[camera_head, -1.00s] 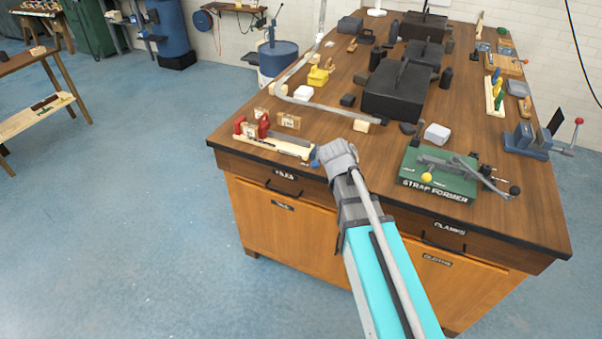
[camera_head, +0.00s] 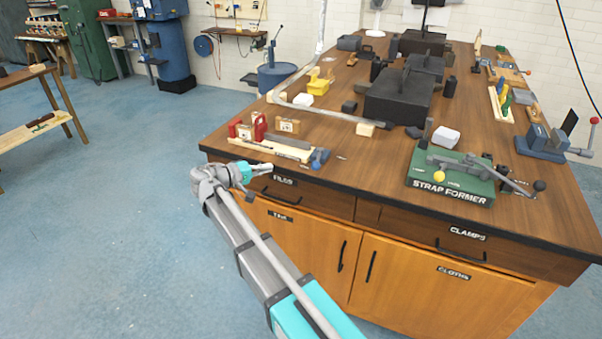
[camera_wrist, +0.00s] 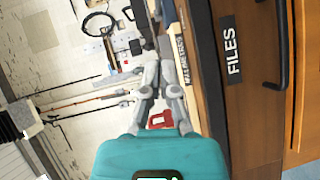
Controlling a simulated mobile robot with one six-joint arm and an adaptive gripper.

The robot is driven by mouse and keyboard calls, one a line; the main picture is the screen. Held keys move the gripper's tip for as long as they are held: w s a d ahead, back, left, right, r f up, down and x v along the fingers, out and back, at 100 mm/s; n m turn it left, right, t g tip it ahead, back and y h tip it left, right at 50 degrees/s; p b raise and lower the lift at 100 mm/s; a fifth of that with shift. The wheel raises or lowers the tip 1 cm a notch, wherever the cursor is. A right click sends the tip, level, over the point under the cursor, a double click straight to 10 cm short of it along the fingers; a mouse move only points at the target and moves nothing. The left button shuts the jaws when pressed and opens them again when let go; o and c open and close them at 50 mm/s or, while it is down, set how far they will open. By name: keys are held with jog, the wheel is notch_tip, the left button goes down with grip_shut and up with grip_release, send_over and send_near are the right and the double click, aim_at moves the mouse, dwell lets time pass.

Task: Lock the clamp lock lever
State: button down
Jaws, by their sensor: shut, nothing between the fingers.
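My gripper (camera_head: 264,172) is shut and empty, at the bench's left front edge by the FILES drawer. In the wrist view its fingers (camera_wrist: 157,70) are together. Just beyond it on the bench is a pale wooden board (camera_head: 270,149) with red clamp parts (camera_head: 259,127) at its left end and a blue part (camera_head: 320,157) at its right end. A red part (camera_wrist: 160,118) shows beside the fingers in the wrist view. The green strap former (camera_head: 450,182) carries long grey levers (camera_head: 500,176) with dark and yellow knobs. I cannot tell which part is the clamp lock lever.
The wooden bench (camera_head: 375,170) has a dark front edge and drawer handles (camera_head: 280,197) below. A blue vise (camera_head: 540,142) is at right. Floor at left is clear.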

jog(key=shift+a+r, duration=0.1)
jog(key=shift+a, duration=0.5)
jog(key=shift+d, duration=0.15)
jog(key=shift+s+d+b+x, duration=0.25)
jog(key=shift+s+b+x, duration=0.1)
jog(key=shift+x, duration=1.75)
jog(key=shift+s+d+b+x, duration=0.25)
jog(key=shift+s+b+x, duration=0.15)
jog(key=shift+x, duration=1.75)
jog(key=shift+s+d+b+x, duration=0.25)
jog(key=shift+b+x, duration=0.1)
jog(key=shift+x, duration=1.75)
jog(key=shift+s+a+t, duration=0.15)
jog(key=shift+s+t, duration=0.1)
jog(key=shift+t, duration=0.15)
